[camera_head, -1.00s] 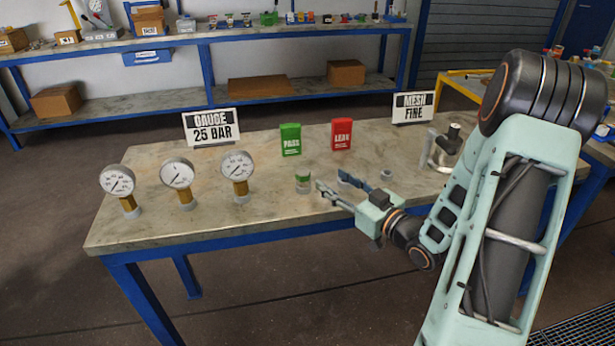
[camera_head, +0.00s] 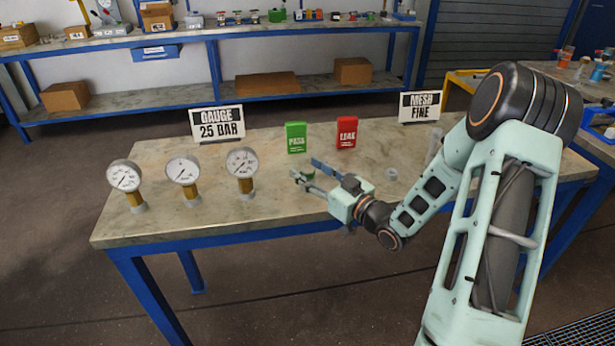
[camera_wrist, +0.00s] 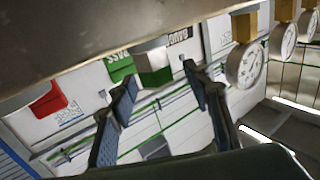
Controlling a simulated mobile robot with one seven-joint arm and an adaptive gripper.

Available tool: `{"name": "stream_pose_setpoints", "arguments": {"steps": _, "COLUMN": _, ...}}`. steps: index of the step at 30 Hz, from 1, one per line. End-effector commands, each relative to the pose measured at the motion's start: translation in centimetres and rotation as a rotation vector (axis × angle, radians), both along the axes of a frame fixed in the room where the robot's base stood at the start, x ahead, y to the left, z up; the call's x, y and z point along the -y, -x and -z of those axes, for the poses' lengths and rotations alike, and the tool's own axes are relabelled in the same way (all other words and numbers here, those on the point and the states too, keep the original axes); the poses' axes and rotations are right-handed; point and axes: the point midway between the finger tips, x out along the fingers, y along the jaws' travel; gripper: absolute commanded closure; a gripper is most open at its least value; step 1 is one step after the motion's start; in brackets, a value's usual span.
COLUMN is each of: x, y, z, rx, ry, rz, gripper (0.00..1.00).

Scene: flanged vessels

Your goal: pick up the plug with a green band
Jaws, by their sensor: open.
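The plug with a green band (camera_head: 306,174) stands on the workbench (camera_head: 262,192), right of the gauges and in front of the green PASS box. In the wrist view the plug (camera_wrist: 154,64) appears inverted, a grey body with a green band, in the space between the two fingertips. My gripper (camera_head: 303,169) is open, with its fingers reaching left on either side of the plug. The wrist view shows both blue-grey fingers (camera_wrist: 160,76) well apart, with no clear contact on the plug. The fingers partly hide the plug in the head view.
Three pressure gauges (camera_head: 183,171) stand to the left. A green PASS box (camera_head: 296,138) and a red LEAK box (camera_head: 346,133) stand behind the plug. A small grey ring-like part (camera_head: 391,174) lies to the right.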

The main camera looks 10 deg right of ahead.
Motion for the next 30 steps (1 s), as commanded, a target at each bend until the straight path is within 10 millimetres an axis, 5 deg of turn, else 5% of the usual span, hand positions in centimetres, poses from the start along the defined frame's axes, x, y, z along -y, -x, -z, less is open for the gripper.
{"name": "stream_pose_setpoints", "arguments": {"steps": 10, "x": -0.52, "y": -1.02, "z": 0.03, "rx": -0.001, "ry": 0.0, "rz": 0.002, "gripper": 0.55}}
{"name": "stream_pose_setpoints", "arguments": {"steps": 22, "x": -0.49, "y": -0.99, "z": 0.04, "rx": -0.001, "ry": 0.0, "rz": 0.002, "gripper": 0.98}}
{"name": "stream_pose_setpoints", "arguments": {"steps": 30, "x": -0.5, "y": -1.0, "z": -0.02, "rx": 0.0, "ry": 0.0, "rz": 0.002, "gripper": 1.0}}
